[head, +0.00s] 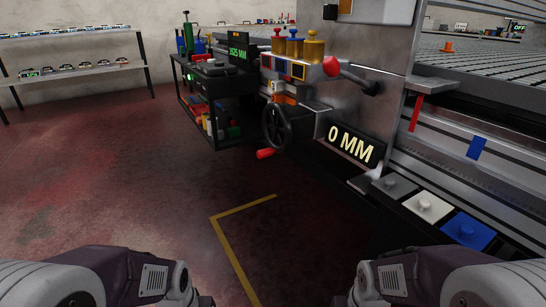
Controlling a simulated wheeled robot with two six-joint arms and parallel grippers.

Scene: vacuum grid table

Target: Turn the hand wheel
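The hand wheel (277,125) is a black spoked wheel on the front of the machine, near the middle of the head view. Its red handle (265,153) sticks out at the wheel's lower left. A display (353,145) reading "0 MM" is to the right of the wheel. My two arms show at the bottom left and bottom right corners, well apart from the wheel. Neither gripper is in view.
A black cart (214,100) with tools and bins stands left of the wheel. Open red floor (130,180) with a yellow line (232,262) lies in front.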

